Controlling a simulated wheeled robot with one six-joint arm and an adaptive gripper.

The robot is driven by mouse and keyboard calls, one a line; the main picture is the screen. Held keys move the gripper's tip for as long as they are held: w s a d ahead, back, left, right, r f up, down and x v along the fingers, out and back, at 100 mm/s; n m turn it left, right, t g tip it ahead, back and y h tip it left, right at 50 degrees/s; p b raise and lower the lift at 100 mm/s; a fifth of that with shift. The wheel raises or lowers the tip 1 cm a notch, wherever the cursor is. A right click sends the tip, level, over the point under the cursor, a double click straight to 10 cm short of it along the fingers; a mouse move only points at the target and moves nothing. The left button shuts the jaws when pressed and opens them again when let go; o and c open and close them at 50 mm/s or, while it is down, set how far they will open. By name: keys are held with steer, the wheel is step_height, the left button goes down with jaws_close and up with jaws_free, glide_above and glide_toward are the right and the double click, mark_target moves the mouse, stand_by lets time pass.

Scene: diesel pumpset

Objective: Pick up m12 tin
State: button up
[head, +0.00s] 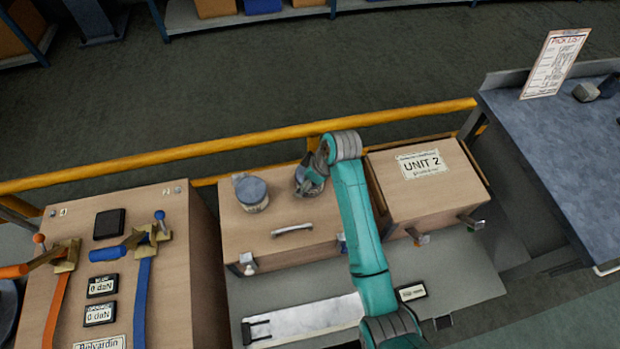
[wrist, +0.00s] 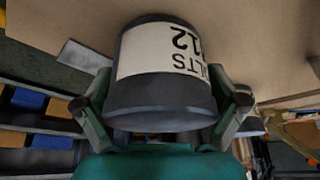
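The tin with "12" on its white label (wrist: 165,52) fills the middle of the wrist view, its lettering upside down. My gripper (wrist: 163,72) has one finger on each side of this tin, close to its walls. I cannot tell whether the fingers press on it. In the head view my gripper (head: 312,180) is over the back right of the wooden box top, and a tin (head: 302,176) there is mostly hidden behind it.
The UNIT 2 box (head: 435,185) is close on the right. A yellow rail (head: 240,143) runs behind.

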steer(key=c, duration=1.2)
